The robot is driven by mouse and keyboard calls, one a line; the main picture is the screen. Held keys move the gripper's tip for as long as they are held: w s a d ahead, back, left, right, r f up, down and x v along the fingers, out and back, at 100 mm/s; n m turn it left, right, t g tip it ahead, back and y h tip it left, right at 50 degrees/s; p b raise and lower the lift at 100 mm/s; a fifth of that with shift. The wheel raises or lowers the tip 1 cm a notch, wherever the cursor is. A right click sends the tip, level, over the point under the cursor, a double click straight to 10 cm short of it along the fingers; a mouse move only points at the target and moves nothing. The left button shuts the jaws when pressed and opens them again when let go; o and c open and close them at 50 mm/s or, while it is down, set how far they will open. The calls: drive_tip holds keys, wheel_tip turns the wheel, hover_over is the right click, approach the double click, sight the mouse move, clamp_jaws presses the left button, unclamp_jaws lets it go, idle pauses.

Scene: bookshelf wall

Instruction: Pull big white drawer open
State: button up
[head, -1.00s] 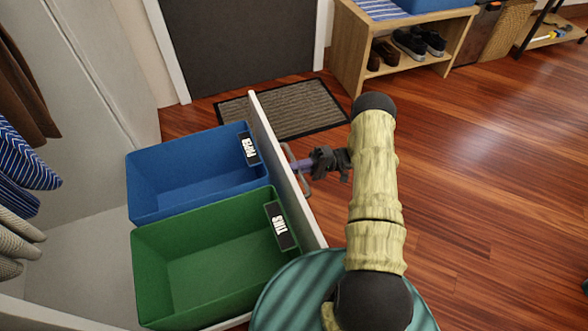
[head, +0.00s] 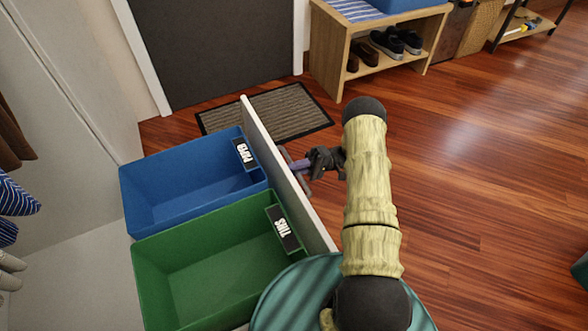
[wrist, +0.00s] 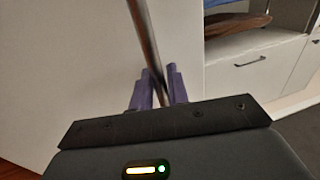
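The big white drawer stands pulled out, its white front panel (head: 262,137) upright and seen from above in the head view. It holds a blue bin (head: 165,200) and a green bin (head: 165,285), both looking empty. The drawer's metal handle (head: 301,183) is on the outer face of the panel. My gripper (head: 298,165) is at this handle, its purple fingers against it. In the wrist view, the handle bar (wrist: 149,45) runs between the two purple fingers (wrist: 160,88), which look closed around it. The panel's face fills the left of that view.
A grey doormat (head: 270,110) lies by the dark door (head: 215,45). A wooden shoe bench (head: 330,55) stands beyond it. Clothes (head: 15,195) hang at the left. Wooden floor (head: 490,190) to the right of my arm is clear.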

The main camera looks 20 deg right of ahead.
drive_tip(key=shift+d, duration=0.1)
drive_tip(key=b+v, duration=0.6)
drive_tip(key=v, duration=1.1)
drive_tip(key=shift+b, duration=0.4)
drive_tip(key=shift+d, duration=0.1)
idle(0.4)
